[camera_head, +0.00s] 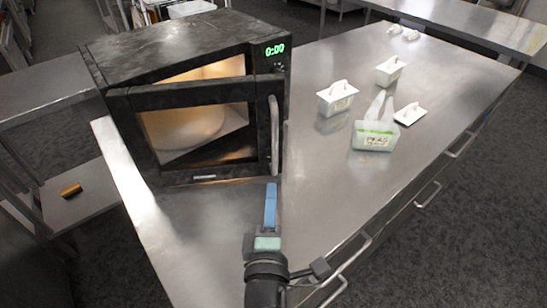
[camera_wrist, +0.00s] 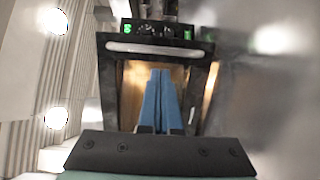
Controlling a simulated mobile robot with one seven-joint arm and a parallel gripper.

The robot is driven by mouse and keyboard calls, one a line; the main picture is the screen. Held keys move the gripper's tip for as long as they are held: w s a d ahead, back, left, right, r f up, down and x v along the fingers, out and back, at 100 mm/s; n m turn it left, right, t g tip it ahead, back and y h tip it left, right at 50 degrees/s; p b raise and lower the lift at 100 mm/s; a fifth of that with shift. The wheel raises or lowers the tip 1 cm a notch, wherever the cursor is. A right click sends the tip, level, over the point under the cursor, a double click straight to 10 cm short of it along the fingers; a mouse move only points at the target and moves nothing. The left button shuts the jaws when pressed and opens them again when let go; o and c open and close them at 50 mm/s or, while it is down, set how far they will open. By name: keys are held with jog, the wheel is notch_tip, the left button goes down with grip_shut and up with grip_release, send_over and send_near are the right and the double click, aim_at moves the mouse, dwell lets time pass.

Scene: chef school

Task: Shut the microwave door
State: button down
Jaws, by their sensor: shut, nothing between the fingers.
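A black microwave (camera_head: 165,42) with a lit green display stands at the far left part of the steel counter. Its door (camera_head: 195,181) is partly open, swung toward me, with the lit interior showing behind its window. A pale vertical handle (camera_head: 274,135) is at the door's right edge. My gripper (camera_head: 270,188) is shut and empty, with blue fingers pointing at the door near its lower right corner, just below the handle. I cannot tell whether the fingertips touch the door. In the wrist view, the blue fingers (camera_wrist: 161,75) are together in front of the door window, and the handle (camera_wrist: 152,49) lies beyond them.
Several small white lidded containers stand on the counter (camera_head: 330,165) to the right, one of them open (camera_head: 374,140) with its lid (camera_head: 410,114) beside it. Drawer handles (camera_head: 345,262) stick out along the counter's right side. The counter between microwave and containers is clear.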

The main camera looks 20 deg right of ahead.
aim_at(274, 151)
jog(key=p+x, duration=0.1)
jog(key=x, duration=0.8)
jog(key=shift+w+d, duration=0.15)
jog(key=shift+w, duration=0.05)
jog(key=shift+w, duration=0.1)
